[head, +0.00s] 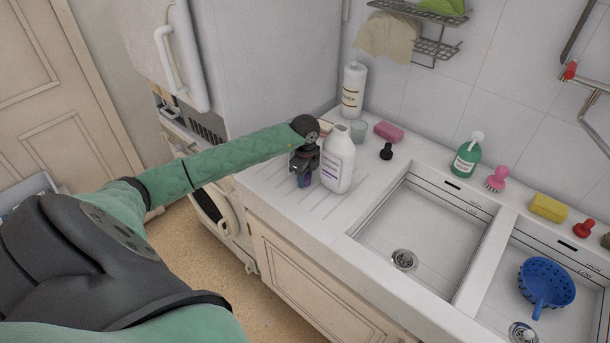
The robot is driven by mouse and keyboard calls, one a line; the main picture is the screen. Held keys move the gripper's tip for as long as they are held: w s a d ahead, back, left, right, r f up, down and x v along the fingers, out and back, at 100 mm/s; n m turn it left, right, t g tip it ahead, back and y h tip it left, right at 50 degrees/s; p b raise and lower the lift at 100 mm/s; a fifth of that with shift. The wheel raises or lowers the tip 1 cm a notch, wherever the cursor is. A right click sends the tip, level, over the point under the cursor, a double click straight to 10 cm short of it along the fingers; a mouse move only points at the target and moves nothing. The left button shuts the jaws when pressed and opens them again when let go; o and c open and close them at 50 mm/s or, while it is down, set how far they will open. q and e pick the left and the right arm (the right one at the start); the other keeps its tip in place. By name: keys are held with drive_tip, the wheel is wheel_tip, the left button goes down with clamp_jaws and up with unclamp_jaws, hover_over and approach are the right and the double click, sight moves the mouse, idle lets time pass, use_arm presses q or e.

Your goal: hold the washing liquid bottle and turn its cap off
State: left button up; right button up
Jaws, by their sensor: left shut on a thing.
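The white washing liquid bottle (339,162), with a purple-marked label, stands upright on the ridged draining area left of the sinks. Its top is white, with no coloured cap visible on it. My left gripper (304,176) points down just left of the bottle. It is shut on a small purple-blue thing (305,182) that looks like a cap, low over the counter. The fingers partly hide this thing, and I cannot tell whether it touches the counter. My right gripper is not in view.
A taller white bottle (353,90) and a glass (358,131) stand behind. A pink sponge (388,132), black stopper (386,152) and green soap bottle (466,158) line the back. The left sink (420,235) is empty; the right one holds a blue colander (546,282).

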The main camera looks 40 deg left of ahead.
use_arm(q)
drive_tip(key=shift+f, duration=0.15)
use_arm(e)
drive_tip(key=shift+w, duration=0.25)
use_arm(q)
drive_tip(key=o, duration=1.1)
drive_tip(key=shift+c, duration=0.2)
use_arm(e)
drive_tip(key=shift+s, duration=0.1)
use_arm(q)
drive_tip(key=shift+r, duration=0.2)
wheel_tip(320, 180, up, 5)
drive_tip(key=b, duration=0.3)
wheel_tip(320, 180, up, 7)
drive_tip(key=b, duration=0.3)
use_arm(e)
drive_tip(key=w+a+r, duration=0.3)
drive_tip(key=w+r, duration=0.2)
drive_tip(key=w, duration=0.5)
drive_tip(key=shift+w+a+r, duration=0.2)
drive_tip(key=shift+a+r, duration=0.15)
use_arm(q)
drive_tip(key=shift+f, duration=0.1)
